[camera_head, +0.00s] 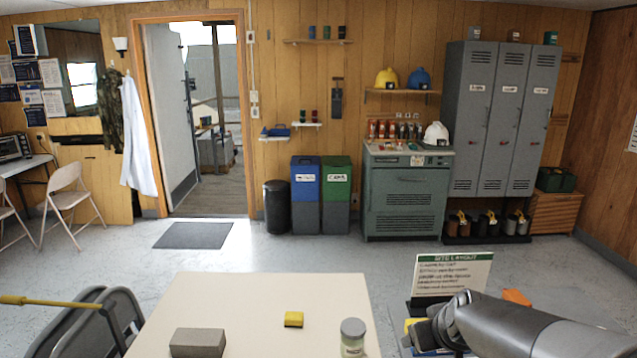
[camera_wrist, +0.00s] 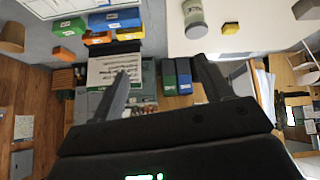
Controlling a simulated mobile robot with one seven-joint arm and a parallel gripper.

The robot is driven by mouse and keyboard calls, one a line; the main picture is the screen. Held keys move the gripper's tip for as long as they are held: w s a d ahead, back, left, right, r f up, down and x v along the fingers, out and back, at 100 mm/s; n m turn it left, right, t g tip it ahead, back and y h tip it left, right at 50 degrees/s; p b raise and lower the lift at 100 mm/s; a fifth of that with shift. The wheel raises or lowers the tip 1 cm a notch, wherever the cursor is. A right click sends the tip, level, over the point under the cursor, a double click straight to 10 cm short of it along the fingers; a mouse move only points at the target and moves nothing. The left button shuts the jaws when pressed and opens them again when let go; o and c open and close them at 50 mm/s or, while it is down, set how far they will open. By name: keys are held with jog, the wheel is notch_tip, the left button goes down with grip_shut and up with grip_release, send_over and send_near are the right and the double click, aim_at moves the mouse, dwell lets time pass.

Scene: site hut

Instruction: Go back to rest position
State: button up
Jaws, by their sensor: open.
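My arm reaches in from the lower right of the head view, and my gripper (camera_head: 425,335) is in front of the site layout sign, right of the pale table (camera_head: 255,290). In the wrist view my gripper (camera_wrist: 165,85) has its two dark fingers spread wide, with nothing between them. The wrist view looks upside down across the room. Part of what lies behind the arm is hidden in the head view.
On the table are a grey block (camera_head: 198,343), a yellow block (camera_head: 293,319) and a lidded jar (camera_head: 353,335). The site layout sign (camera_head: 450,275) stands close to my gripper. Blue (camera_wrist: 114,20) and green (camera_wrist: 70,26) boxes show in the wrist view.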

jog(key=s+a+r+m+g, duration=0.1)
jog(key=s+a+r, duration=0.1)
jog(key=s, duration=0.6)
jog(key=s+a+r+g, duration=0.1)
jog(key=s+a+r, duration=0.2)
jog(key=s, duration=0.4)
jog(key=shift+s+a+r+m, duration=0.2)
jog(key=shift+s+a+m, duration=0.2)
jog(key=shift+a, duration=0.25)
